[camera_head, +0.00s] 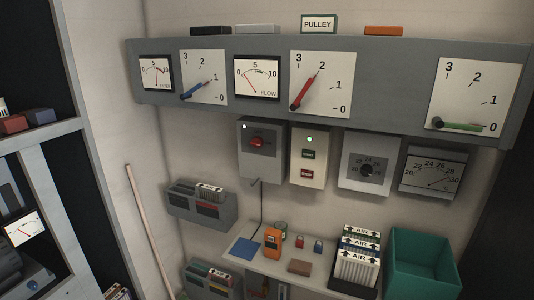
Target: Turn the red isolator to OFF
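A grey wall box (262,165) hangs below the long panel, left of centre. A red rotary knob (257,142) sits on its face, with a small lit white lamp (243,126) at its upper left. The knob's markings are too small to read, so I cannot tell its position. On the panel above, a red pointer handle (304,93) slants up to the right on a white 0 to 3 dial plate (332,70), toward the 2. Neither of my grippers is in view.
The grey panel (400,60) also carries blue (198,89) and green (460,125) handles. A shelf (275,258) with small items and a green bin (420,260) stand below. A pole leans at left.

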